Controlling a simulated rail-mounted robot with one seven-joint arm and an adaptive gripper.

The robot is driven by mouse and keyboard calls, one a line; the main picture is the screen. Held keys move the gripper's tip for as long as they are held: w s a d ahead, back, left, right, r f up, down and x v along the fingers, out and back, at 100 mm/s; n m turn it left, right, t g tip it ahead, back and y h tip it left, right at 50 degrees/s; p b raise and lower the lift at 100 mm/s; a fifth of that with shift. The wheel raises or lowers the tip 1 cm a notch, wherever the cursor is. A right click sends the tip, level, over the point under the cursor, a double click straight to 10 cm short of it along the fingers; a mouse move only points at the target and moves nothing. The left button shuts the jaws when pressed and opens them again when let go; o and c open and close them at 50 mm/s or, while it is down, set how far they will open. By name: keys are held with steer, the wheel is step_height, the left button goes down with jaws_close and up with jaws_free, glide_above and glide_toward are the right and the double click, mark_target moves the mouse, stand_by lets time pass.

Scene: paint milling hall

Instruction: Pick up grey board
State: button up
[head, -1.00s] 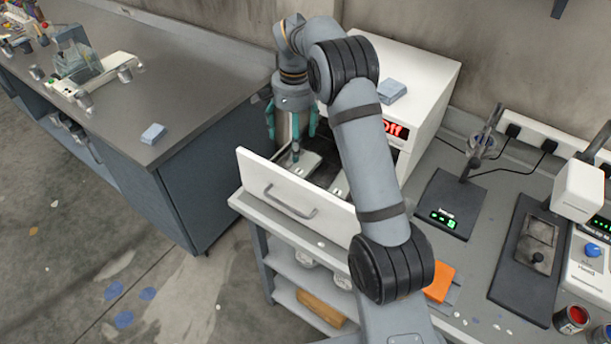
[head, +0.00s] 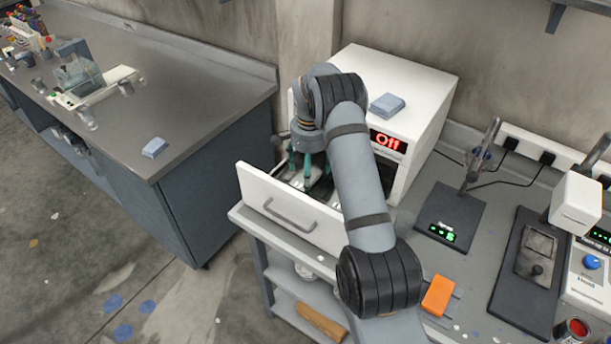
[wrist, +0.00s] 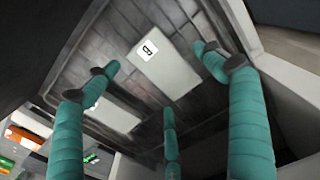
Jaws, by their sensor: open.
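A flat light-grey board (wrist: 172,72) with a small white label bearing a dark mark lies in the open drawer, in the wrist view. A second pale flat board (wrist: 113,114) lies beside it, partly behind a finger. In the head view pale pieces (head: 297,181) show inside the drawer (head: 285,212), largely hidden by my fingers and arm. My gripper (head: 309,172) points down into the drawer, its teal fingers spread. In the wrist view my gripper (wrist: 155,78) is open, with fingertips around the labelled board and nothing held. Whether any finger touches the board is unclear.
The white oven-like box (head: 420,95) reads "Off" and carries a blue-grey block (head: 387,105). The drawer's raised front and side walls surround my fingers. A scale (head: 450,215) and an orange block (head: 438,296) are to the right. The left bench (head: 190,85) stands across a gap.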

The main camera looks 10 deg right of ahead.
steer(key=shift+f, duration=0.5)
steer(key=shift+c, duration=0.5)
steer(key=c, duration=1.1)
steer(key=shift+c, duration=0.2)
